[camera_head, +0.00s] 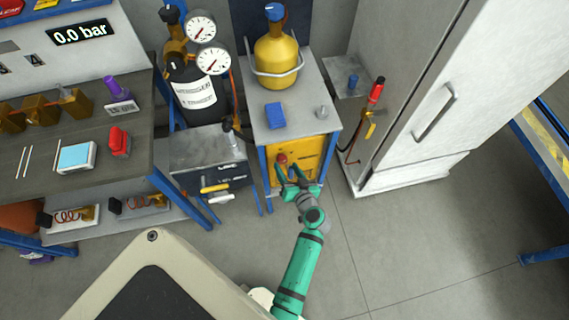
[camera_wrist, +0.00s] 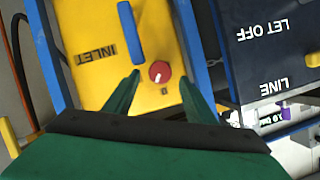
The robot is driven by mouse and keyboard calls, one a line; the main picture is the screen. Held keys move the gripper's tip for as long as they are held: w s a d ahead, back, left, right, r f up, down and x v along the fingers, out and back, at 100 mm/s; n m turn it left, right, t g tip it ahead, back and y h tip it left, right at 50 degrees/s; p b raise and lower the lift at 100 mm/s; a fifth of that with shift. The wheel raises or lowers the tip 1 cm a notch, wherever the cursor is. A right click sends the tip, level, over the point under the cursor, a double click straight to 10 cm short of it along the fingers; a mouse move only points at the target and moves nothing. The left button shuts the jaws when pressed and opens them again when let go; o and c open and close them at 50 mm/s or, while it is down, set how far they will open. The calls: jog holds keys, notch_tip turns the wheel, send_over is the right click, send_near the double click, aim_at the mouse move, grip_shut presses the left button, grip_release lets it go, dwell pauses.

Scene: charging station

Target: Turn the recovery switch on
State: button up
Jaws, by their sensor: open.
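A yellow recovery unit (camera_head: 310,152) sits in the blue-framed cart, below its grey top. A red round knob (camera_head: 282,158) is on its face; I take it for the recovery switch. In the wrist view the knob (camera_wrist: 160,72) has a small pale mark at its lower edge, and tiny lettering beside it is too small to read. My green gripper (camera_head: 288,172) is open and empty in front of the yellow face. In the wrist view the fingers (camera_wrist: 158,84) stand on either side of the knob. I cannot tell whether they touch it.
A blue bar handle (camera_wrist: 130,32) and an "INLET" label are on the yellow face. A dark box (camera_head: 212,177) labelled "LINE" stands close at left. A yellow cylinder (camera_head: 277,60) and a blue block (camera_head: 275,115) are on the cart top. A white cabinet (camera_head: 420,100) stands at right.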

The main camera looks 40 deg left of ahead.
jog(key=v, duration=0.7)
